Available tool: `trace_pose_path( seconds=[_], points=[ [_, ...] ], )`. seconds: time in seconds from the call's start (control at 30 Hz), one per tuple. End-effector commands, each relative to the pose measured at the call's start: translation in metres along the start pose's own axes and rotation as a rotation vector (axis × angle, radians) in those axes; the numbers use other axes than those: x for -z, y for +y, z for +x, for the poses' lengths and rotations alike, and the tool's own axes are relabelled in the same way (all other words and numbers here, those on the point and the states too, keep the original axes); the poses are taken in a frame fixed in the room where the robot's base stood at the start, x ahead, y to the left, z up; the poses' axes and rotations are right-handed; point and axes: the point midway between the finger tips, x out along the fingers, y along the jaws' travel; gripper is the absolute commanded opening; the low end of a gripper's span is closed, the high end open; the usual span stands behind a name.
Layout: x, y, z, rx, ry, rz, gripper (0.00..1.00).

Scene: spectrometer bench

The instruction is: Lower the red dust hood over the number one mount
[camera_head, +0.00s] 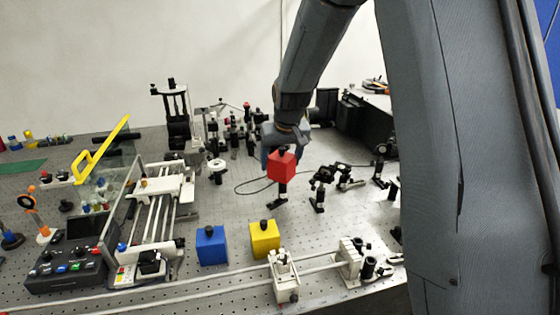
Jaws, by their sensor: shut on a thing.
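The red dust hood (282,167) is a red cube in the middle of the head view, held in the air above the bench. My gripper (283,149) is directly above it, pointing down and shut on the top of the hood. The fingertips are small and partly hidden by the hood. A black optical mount (280,200) on the bench shows just below the hood in the picture. I cannot tell whether the hood is straight above it. No number is readable on any mount, so I cannot tell which is number one.
A blue hood (211,246) and a yellow hood (264,240) with black knobs stand on the perforated bench (225,215) at the front. Several black mounts (330,178) stand to the right. A rail device (160,205) is at left, a white clamp (284,275) in front.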

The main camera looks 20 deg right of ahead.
Motion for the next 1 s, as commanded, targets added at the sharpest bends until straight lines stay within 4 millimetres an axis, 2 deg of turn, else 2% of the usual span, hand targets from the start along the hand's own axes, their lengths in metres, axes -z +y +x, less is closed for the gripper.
trace_pose_path(
  seconds=[0.37, 0.4, 0.5, 0.83, 1.0],
  points=[
    [-0.001, 0.0, 0.002, 0.0, 0.0, 0.0, 0.49],
    [-0.001, 0.0, 0.002, 0.0, 0.0, 0.0, 0.76],
    [-0.001, 0.0, 0.002, 0.0, 0.0, 0.0, 0.93],
    [-0.001, 0.0, 0.001, 0.0, 0.001, 0.0, 0.93],
    [0.001, 0.0, -0.014, 0.0, 0.004, 0.0, 0.93]
  ],
)
